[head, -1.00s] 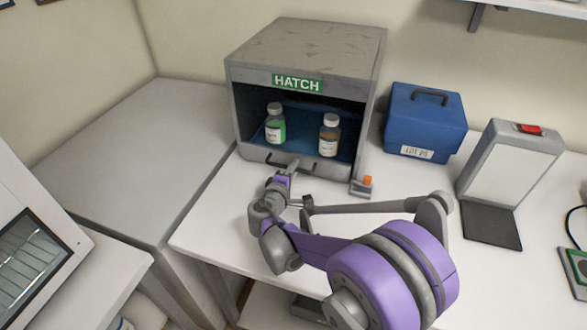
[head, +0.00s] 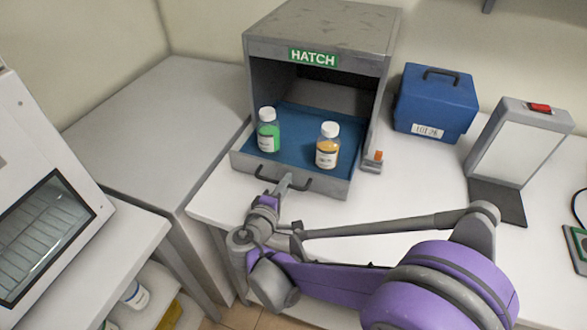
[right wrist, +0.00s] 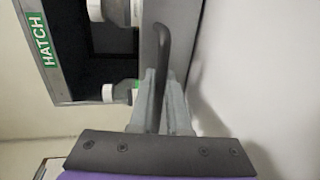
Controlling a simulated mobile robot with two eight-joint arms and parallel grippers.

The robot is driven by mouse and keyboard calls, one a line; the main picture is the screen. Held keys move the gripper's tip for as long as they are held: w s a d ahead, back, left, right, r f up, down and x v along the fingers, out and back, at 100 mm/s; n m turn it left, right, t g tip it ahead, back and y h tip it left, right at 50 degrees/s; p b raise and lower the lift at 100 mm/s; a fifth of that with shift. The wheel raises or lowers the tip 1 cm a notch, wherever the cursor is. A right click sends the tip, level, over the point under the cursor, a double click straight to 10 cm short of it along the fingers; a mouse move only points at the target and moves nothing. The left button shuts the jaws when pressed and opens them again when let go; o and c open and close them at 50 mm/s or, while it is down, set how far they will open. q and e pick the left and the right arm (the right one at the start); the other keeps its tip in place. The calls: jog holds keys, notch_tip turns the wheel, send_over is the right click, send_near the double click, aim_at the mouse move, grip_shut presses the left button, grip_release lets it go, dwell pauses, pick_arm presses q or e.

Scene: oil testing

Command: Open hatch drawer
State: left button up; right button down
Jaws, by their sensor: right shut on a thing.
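The grey hatch box (head: 325,25) with its green HATCH label stands on the white table. Its drawer (head: 240,163) is pulled out toward me, showing a blue floor. A bottle with green content (head: 268,132) stands upright at the drawer's left. A bottle with amber content (head: 327,150) stands upright at its right. My right gripper (head: 284,186) is shut on the dark drawer handle (head: 304,186). The right wrist view shows its fingers (right wrist: 160,105) around the handle (right wrist: 178,40) beside the drawer front. My left gripper is not in view.
A blue case (head: 436,100) stands right of the hatch. A small orange-topped item (head: 374,160) lies near the hatch's right side. A white-panelled stand (head: 520,145) is farther right. A white machine (head: 45,190) is at the left. The grey cabinet top (head: 160,125) is clear.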

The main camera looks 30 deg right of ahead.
jog(key=v, duration=0.3)
jog(key=f+v, duration=0.1)
jog(key=v, duration=0.2)
jog(key=shift+s+a+f, duration=0.1)
jog(key=shift+s+a, duration=0.1)
jog(key=shift+a, duration=0.05)
jog(key=c, duration=0.9)
grip_release()
jog(key=v, duration=1)
jog(key=shift+s+a, duration=0.25)
jog(key=shift+a, duration=0.1)
